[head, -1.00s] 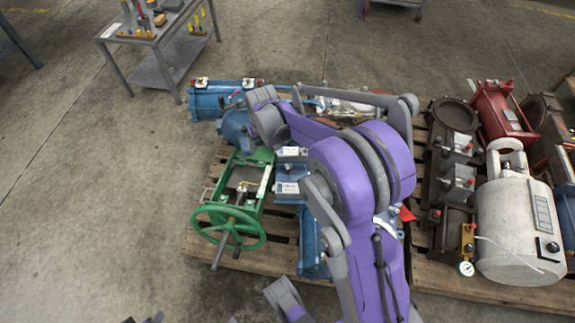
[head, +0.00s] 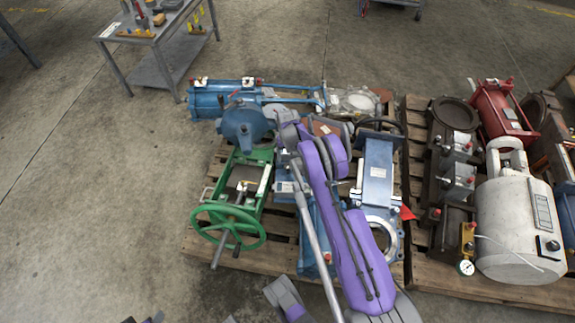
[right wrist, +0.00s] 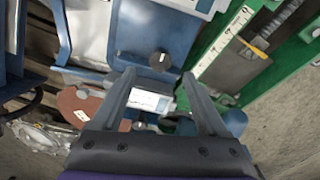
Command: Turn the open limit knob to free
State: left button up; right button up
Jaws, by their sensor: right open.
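A black round knob (right wrist: 160,61) with a light mark sits on a dark blue housing (right wrist: 145,32) in the right wrist view. I cannot read any setting around the knob. My right gripper (right wrist: 158,82) is open, its two fingers on either side of the line to the knob, with nothing between them. The fingertips appear short of the knob and not touching it. In the head view my purple right arm covers most of the blue housing, and the knob is hidden there. My left gripper does not show clearly.
A green valve frame with a handwheel (head: 228,228) stands left of my right arm on a wooden pallet (head: 270,258). A blue gate valve (head: 377,175) lies to the right. A white tank (head: 520,228) is on the right pallet.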

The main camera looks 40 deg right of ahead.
aim_at(288, 166)
notch_tip(288, 166, down, 6)
jog(key=shift+f+b, duration=0.1)
jog(key=shift+b, duration=0.3)
jog(key=shift+c, duration=0.3)
grip_shut()
